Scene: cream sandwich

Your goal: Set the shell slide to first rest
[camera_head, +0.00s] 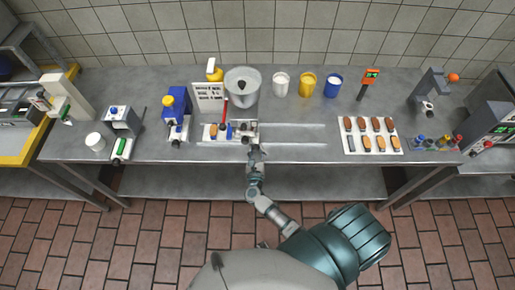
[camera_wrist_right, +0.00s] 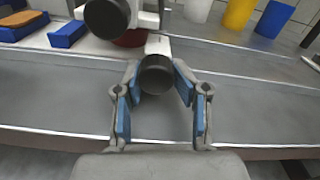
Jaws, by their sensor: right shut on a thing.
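What looks like the shell slide is a pale carriage (camera_head: 237,124) at the left end of two light rails in the head view. An orange-brown shell (camera_head: 213,133) and blue blocks sit on it; they also show at upper left in the right wrist view (camera_wrist_right: 22,24). A dark round knob (camera_wrist_right: 157,75) sticks out towards me on a white bracket. My right gripper (camera_wrist_right: 158,88) is shut on this knob, one blue-padded finger on each side; in the head view it is at the carriage's front right (camera_head: 255,155). My left gripper is out of view.
Rails (camera_head: 295,145) run clear to the right, towards a white board (camera_head: 350,149) of several shells. A blue-and-yellow device (camera_head: 177,112) stands close on the left.

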